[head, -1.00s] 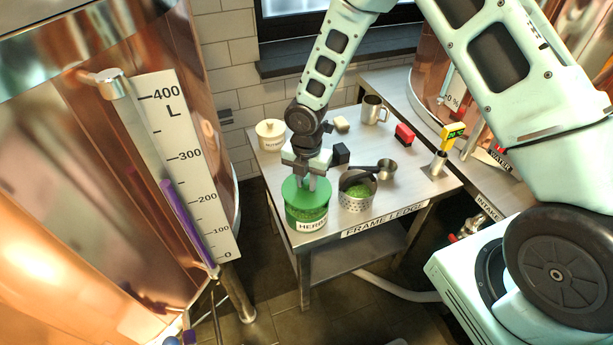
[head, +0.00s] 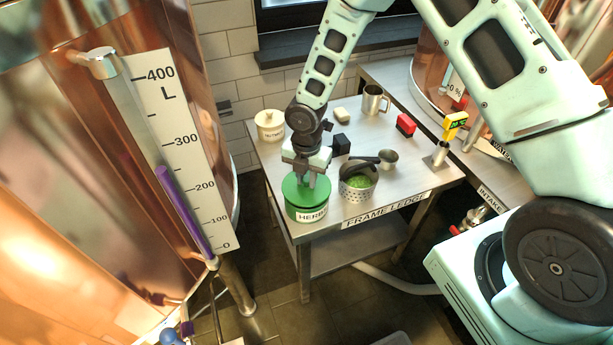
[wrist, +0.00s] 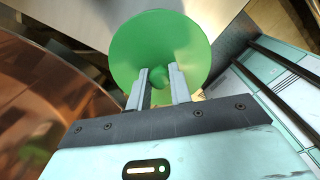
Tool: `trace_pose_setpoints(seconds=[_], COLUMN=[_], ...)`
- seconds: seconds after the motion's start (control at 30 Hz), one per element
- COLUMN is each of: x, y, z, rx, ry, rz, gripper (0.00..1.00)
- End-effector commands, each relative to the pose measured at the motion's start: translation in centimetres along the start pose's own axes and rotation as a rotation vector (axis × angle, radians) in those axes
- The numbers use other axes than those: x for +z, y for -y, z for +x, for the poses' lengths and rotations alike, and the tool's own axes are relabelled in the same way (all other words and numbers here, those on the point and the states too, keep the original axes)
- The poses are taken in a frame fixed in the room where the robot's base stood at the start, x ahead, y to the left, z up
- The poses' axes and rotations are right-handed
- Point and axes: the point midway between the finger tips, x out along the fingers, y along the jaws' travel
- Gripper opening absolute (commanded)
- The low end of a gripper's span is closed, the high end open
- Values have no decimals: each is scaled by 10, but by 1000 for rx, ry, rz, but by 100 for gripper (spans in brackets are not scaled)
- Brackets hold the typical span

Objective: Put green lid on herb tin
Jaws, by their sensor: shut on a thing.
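The green lid (head: 297,190) lies about level over the mouth of the herb tin (head: 312,216), lined up with it, in the head view. Whether it is fully seated on the rim cannot be told. The tin stands upright at the ledge's front left corner, its label partly readable. My gripper (head: 312,182) points down over the lid, shut on its knob. In the wrist view the lid (wrist: 160,35) fills the top middle, with both fingers of my gripper (wrist: 159,74) at the knob; the lid hides the tin there.
A perforated pot (head: 358,192) with green contents and a dark handled thing stands close right of the tin.

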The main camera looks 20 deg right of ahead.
Motion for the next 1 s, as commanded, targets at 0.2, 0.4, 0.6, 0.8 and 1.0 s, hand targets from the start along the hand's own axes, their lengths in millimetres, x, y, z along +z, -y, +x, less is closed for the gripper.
trace_pose_setpoints(seconds=[0.2,0.4,0.6,0.8,1.0], x=[0,0,0,0,0], y=[0,0,0,0,0], z=[4,7,9,12,15], rx=[0,0,0,0,0], ry=[0,0,0,0,0], rz=[0,0,0,0,0], gripper=[0,0,0,0,0])
